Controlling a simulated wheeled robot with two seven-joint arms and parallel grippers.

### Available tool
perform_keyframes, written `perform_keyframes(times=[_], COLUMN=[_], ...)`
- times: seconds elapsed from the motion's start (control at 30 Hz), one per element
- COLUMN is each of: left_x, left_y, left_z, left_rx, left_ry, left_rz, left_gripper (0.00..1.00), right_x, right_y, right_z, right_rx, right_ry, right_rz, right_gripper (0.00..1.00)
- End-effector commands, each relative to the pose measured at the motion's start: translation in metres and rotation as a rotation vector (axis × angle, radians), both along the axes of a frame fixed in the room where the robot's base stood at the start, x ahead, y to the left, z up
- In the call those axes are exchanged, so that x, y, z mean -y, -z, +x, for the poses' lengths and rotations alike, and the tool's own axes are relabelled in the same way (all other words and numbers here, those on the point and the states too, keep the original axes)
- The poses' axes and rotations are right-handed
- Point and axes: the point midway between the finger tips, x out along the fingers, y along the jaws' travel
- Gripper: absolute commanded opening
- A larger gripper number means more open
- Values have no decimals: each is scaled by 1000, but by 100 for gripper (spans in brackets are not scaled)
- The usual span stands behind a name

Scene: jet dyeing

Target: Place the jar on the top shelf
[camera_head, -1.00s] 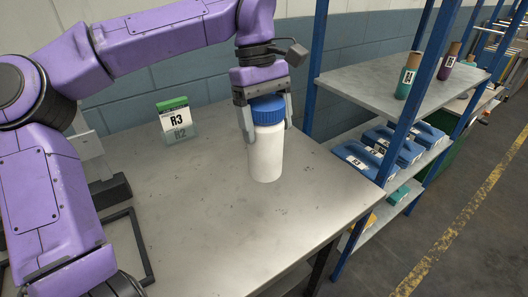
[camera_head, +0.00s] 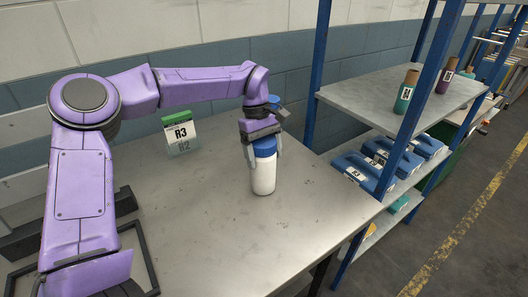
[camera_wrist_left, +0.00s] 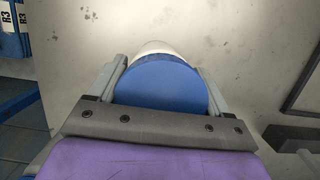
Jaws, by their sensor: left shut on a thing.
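The jar (camera_head: 263,178), white with a blue lid, is upright over the grey table, right of its middle. My left gripper (camera_head: 263,150) is shut on it from above, one finger on each side near the lid. In the left wrist view the blue lid (camera_wrist_left: 160,86) fills the space between the fingers. I cannot tell whether the jar's base touches the table. The blue-posted rack stands at the right; the highest shelf surface I see clearly (camera_head: 360,92) is grey, with free room at its left. My right gripper is not in view.
Blue bins (camera_head: 365,172) sit on the shelf below. A blue rack post (camera_head: 318,75) rises behind the jar's right.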

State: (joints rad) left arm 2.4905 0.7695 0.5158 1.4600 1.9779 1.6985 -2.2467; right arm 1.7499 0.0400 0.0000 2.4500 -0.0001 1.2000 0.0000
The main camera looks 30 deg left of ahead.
Motion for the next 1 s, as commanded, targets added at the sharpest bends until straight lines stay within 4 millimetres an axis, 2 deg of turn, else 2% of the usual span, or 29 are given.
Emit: perform_keyframes(times=[0.23, 0.27, 0.3, 0.53, 0.63, 1.0], left_x=[0, 0, 0, 0, -2, -24], left_y=[2, 2, 2, 0, -10, -97], left_z=[0, 0, 0, 0, 1, 10], left_rx=[-1, 0, 0, 0, 2, 1], left_ry=[0, 0, 0, 0, -1, -2], left_rz=[-2, -1, -1, 0, 0, -1], left_gripper=[30, 88, 100, 100, 100, 100], right_x=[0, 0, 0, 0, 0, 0], right_y=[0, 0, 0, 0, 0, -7], right_z=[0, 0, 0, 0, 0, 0], right_rx=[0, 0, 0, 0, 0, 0], right_ry=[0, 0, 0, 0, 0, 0], right_rz=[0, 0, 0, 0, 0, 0], right_gripper=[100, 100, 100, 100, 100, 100])
